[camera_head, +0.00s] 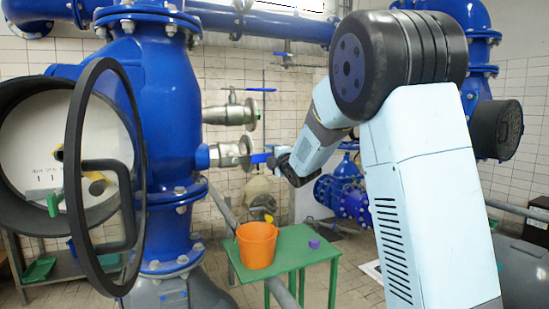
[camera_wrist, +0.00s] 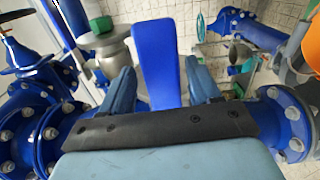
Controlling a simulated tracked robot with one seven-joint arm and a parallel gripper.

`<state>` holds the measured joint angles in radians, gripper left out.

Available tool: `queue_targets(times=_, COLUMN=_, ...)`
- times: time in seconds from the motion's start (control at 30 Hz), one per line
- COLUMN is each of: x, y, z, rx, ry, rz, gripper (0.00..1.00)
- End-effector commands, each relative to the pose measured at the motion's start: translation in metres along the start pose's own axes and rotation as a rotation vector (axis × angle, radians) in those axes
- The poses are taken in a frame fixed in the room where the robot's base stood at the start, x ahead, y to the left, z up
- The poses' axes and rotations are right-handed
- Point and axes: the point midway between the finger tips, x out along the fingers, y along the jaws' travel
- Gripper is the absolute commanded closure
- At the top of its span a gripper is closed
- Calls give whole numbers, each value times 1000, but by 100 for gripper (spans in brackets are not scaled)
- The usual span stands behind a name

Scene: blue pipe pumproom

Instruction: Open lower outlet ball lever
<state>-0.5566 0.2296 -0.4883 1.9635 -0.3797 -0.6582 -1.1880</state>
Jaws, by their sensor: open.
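The lower outlet ball valve (camera_head: 232,154) is a silver body on the right side of the big blue pipe. Its blue lever (camera_head: 260,158) points right, toward my gripper (camera_head: 281,160). In the wrist view the lever (camera_wrist: 156,55) is a flat blue bar standing between the two fingers of my gripper (camera_wrist: 158,72). The gripper is open, with a gap showing on each side of the lever. The lever's lower end meets the dark gripper body in this view, and I cannot tell whether they touch. The silver valve body (camera_wrist: 112,52) shows left of the fingers.
The upper outlet valve (camera_head: 230,114) with its own lever sits just above. A large black handwheel (camera_head: 105,175) stands at left. Below, a green table (camera_head: 310,245) carries an orange bucket (camera_head: 257,246) and a small purple object (camera_head: 314,244). Blue flanged pipes (camera_head: 345,192) stand behind my arm.

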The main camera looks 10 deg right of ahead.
Motion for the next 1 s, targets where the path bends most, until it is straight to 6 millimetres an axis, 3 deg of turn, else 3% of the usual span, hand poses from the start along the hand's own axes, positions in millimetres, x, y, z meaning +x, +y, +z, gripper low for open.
queue_targets(times=0.7, x=-108, y=0, z=1, rx=2, ry=1, rz=3, gripper=38)
queue_targets(times=1.0, x=-129, y=-1, z=1, rx=0, ry=1, rz=2, gripper=38)
